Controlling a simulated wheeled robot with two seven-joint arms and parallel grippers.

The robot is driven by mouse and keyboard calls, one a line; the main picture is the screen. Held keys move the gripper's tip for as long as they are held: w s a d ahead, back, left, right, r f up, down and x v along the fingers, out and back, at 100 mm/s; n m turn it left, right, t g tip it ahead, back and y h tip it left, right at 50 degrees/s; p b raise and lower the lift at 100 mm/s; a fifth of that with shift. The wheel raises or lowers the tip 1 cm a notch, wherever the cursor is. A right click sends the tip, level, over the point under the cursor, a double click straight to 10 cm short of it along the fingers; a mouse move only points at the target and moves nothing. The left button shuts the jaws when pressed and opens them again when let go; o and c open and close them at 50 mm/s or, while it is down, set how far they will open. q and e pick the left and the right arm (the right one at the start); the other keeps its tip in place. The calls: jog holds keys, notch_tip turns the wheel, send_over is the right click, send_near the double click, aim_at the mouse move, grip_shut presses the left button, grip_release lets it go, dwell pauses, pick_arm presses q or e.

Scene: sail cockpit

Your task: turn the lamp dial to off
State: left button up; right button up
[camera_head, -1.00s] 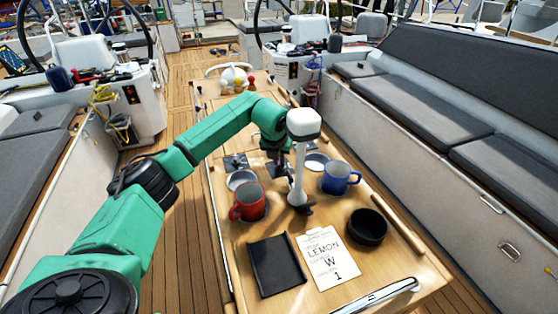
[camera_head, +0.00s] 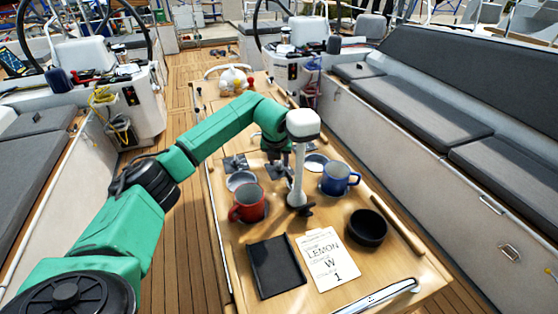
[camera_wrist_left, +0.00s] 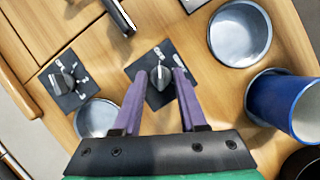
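In the left wrist view, a dark square plate with a grey dial knob (camera_wrist_left: 160,77) and white lettering sits on the wooden table. A second dial (camera_wrist_left: 64,83) with numbers is on a plate to its left. I cannot read the lettering well enough to tell which one is the lamp dial. My left gripper (camera_wrist_left: 159,82) is open, with its purple fingers on either side of the middle knob; I cannot tell whether they touch it. The white lamp (camera_head: 297,165) stands upright on the table in the head view, partly in front of my left gripper. My right gripper is not in view.
A red mug (camera_head: 248,203), a blue mug (camera_head: 336,178), a black bowl (camera_head: 367,227), a black tray (camera_head: 275,266) and a written card (camera_head: 327,258) lie around the lamp. A metal dish (camera_wrist_left: 240,33) is beside the dials. Grey cushioned benches (camera_head: 440,95) flank the table.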

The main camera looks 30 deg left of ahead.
pick_arm(q)
jog(key=shift+s+r, duration=0.1)
jog(key=shift+r, duration=0.2)
jog(key=b+v, duration=0.2)
jog(key=v, duration=0.4)
jog(key=shift+r, duration=0.45)
jog(key=shift+s+d, duration=0.1)
jog(key=shift+s, duration=0.05)
